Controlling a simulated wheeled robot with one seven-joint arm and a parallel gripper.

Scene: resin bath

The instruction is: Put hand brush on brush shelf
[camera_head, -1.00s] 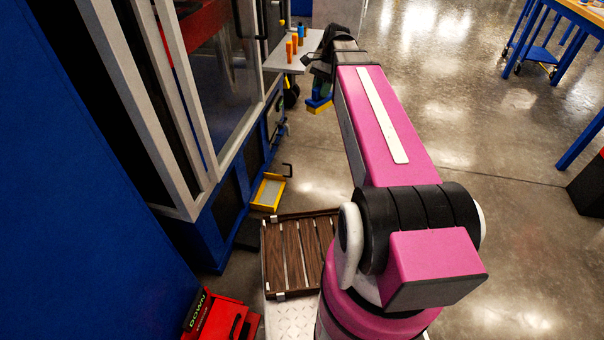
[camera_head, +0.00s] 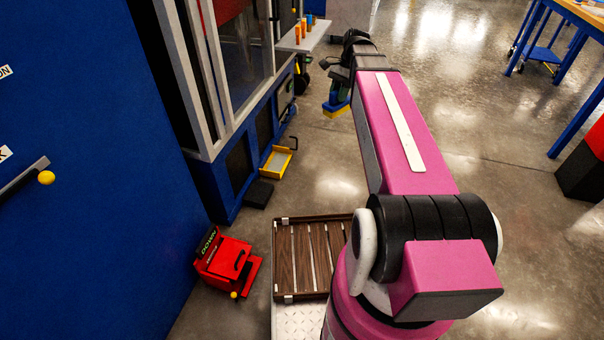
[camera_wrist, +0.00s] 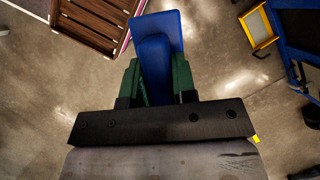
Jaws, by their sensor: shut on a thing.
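The hand brush (camera_head: 336,108) is blue with yellow bristles and hangs in my gripper (camera_head: 339,92), beyond the far end of my arm. In the wrist view the green fingers of my gripper (camera_wrist: 155,82) are shut on the blue brush (camera_wrist: 158,35); the bristles are mostly hidden there. The brush is in the air over open floor, right of the blue machine. No shelf is plainly marked as the brush shelf. A pale shelf (camera_head: 318,34) juts from the machine's far end, and a low yellow-framed tray (camera_head: 289,163) sticks out near the floor, apart from the brush.
Several orange and blue cylinders (camera_head: 304,29) stand on the pale shelf. A red pedal box (camera_head: 226,262) sits on the floor by a blue wall (camera_head: 95,150). A brown slatted crate (camera_head: 308,218) is beside my arm's base.

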